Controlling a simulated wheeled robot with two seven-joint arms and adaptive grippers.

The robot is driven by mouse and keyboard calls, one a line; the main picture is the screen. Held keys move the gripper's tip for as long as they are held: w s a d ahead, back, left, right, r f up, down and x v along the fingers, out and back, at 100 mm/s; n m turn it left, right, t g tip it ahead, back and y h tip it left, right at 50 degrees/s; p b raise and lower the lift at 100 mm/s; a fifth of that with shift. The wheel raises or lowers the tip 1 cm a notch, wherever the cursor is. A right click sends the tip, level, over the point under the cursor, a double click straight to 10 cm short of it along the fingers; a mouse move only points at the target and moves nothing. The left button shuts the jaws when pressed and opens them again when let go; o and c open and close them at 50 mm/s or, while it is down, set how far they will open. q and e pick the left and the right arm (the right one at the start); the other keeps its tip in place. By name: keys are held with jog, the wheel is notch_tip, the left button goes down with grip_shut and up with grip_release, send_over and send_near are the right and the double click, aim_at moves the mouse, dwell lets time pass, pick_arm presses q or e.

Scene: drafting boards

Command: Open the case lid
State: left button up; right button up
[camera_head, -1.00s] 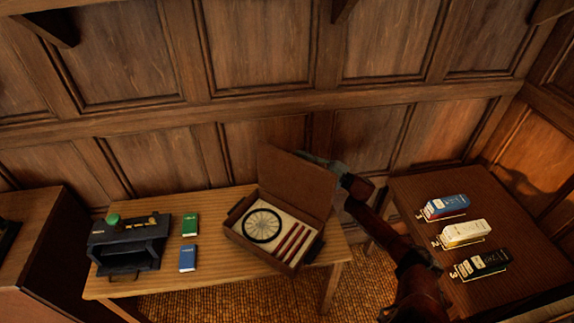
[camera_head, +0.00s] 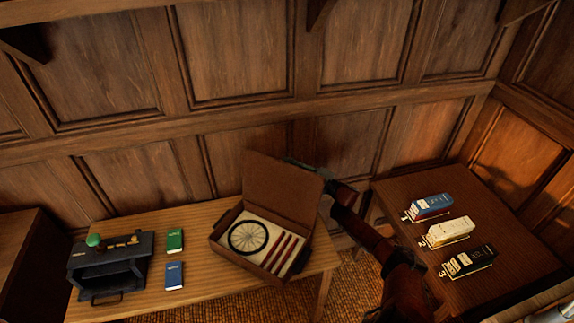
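The brown case (camera_head: 226,242) sits on the light wooden table with its lid (camera_head: 282,190) standing open, tilted back. Inside lie a round dial-like disc (camera_head: 248,238) and several slim reddish sticks (camera_head: 282,252) on a pale lining. My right gripper (camera_head: 300,163) is at the back of the raised lid, near its upper edge. The lid hides most of the gripper, so its fingers cannot be read and contact is unclear. My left gripper is not in view.
A black box-like device (camera_head: 110,270) with a green knob stands on the light table (camera_head: 205,285), beside a green book (camera_head: 175,240) and a blue book (camera_head: 174,275). Panelled wall stands close behind.

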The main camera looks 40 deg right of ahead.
jog(key=shift+s+d, duration=0.1)
jog(key=v, duration=1.1)
jog(key=shift+s+d+f, duration=0.2)
jog(key=shift+s+d, duration=0.05)
jog(key=shift+s, duration=0.05)
